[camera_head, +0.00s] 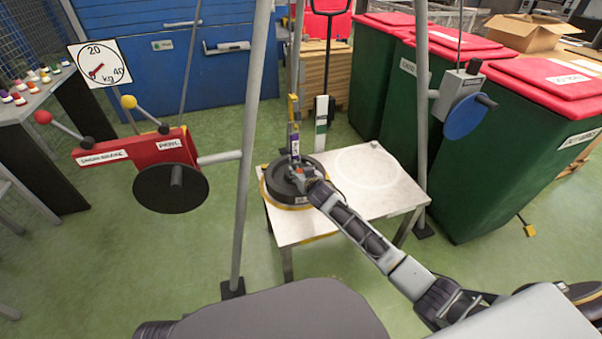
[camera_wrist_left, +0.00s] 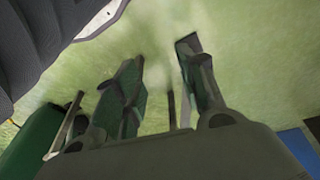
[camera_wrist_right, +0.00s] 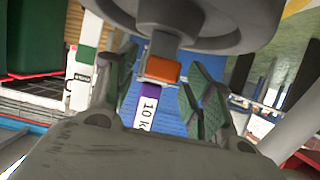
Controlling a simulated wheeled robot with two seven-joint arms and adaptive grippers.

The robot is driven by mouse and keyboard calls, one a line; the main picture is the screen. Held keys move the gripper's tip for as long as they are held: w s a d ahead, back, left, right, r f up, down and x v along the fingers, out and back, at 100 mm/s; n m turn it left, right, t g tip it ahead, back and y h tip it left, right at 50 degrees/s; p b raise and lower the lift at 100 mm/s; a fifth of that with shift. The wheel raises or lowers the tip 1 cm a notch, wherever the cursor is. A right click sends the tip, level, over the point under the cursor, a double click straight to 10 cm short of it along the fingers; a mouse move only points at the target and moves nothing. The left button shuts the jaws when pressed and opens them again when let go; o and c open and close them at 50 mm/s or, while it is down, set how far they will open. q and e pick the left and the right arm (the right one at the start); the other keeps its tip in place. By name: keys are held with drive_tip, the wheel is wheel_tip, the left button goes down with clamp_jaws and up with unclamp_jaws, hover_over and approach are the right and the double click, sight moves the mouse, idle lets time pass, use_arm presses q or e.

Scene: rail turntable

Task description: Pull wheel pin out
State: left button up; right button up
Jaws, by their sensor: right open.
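A black wheel-like disc (camera_head: 283,184) lies on the small white table, and a large dark round part (camera_wrist_right: 190,25) fills the top of the right wrist view. A grey stem with an orange block (camera_wrist_right: 163,70) comes down from that part; this may be the wheel pin, but I cannot be sure. My right gripper (camera_wrist_right: 162,92) is open, its two fingers apart on either side of the orange block. In the head view the right gripper (camera_head: 306,177) is at the disc's hub. My left gripper (camera_wrist_left: 160,72) is open and empty above green floor, and is outside the head view.
An upright post with a purple 10 kg label (camera_wrist_right: 147,107) stands behind the orange block. A white post (camera_head: 321,124) stands behind the table (camera_head: 380,165). Grey frame poles (camera_head: 250,140) flank it.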

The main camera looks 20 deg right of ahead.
drive_tip(key=shift+c, duration=0.2)
clamp_jaws()
use_arm(q)
drive_tip(key=shift+w, duration=0.15)
use_arm(e)
drive_tip(key=shift+s, duration=0.1)
drive_tip(key=shift+s+p, duration=0.85)
drive_tip(key=shift+s, duration=0.1)
use_arm(q)
wheel_tip(320, 180, down, 6)
drive_tip(key=s+a+g+p, duration=0.1)
drive_tip(key=p, duration=0.1)
drive_tip(key=shift+a+y+p, duration=0.2)
drive_tip(key=shift+y+p, duration=0.1)
drive_tip(key=shift+p, duration=0.05)
use_arm(e)
drive_tip(key=s, duration=0.4)
drive_tip(key=shift+f, duration=0.15)
